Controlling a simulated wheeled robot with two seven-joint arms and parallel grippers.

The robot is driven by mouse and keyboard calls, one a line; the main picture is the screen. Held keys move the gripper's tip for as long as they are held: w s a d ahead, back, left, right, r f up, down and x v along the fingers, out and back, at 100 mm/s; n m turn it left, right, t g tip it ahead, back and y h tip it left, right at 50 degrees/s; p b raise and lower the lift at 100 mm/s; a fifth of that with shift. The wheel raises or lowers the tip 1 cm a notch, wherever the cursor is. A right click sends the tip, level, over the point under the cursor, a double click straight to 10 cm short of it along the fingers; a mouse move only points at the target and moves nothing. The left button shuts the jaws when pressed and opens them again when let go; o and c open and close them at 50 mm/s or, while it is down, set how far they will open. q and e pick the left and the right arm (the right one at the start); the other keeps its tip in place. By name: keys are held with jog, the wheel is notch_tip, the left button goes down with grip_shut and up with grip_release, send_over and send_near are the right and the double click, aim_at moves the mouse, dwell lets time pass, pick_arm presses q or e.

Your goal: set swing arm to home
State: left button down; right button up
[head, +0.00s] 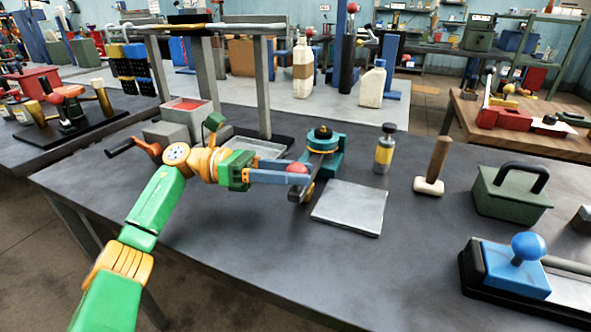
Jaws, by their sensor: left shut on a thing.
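The swing arm unit (326,158) stands on the grey bench, with a teal body, an orange ring and a black top knob. Its arm reaches toward the near left and carries a red ball knob (297,167). My left gripper (304,174) has blue fingers and comes in from the left. It is shut on the red ball knob, and the fingers hide part of the ball and arm. No home mark can be made out. My right gripper is not in view.
A flat grey plate (350,207) lies just right of the swing arm. Beyond it stand a yellow-banded bottle (384,150), a mallet (432,170) and a green handled box (511,194). A blue-knobbed slide (515,270) sits at front right. A metal bin (188,113) stands behind my left arm.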

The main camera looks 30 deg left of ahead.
pick_arm(q)
jog(key=shift+a+f+g, duration=0.1)
jog(key=shift+a+g, duration=0.2)
jog(key=shift+c, duration=1.9)
grip_release()
jog(key=b+v, duration=0.1)
jog(key=v, duration=0.6)
jog(key=shift+a, duration=0.1)
jog(key=shift+f, duration=0.1)
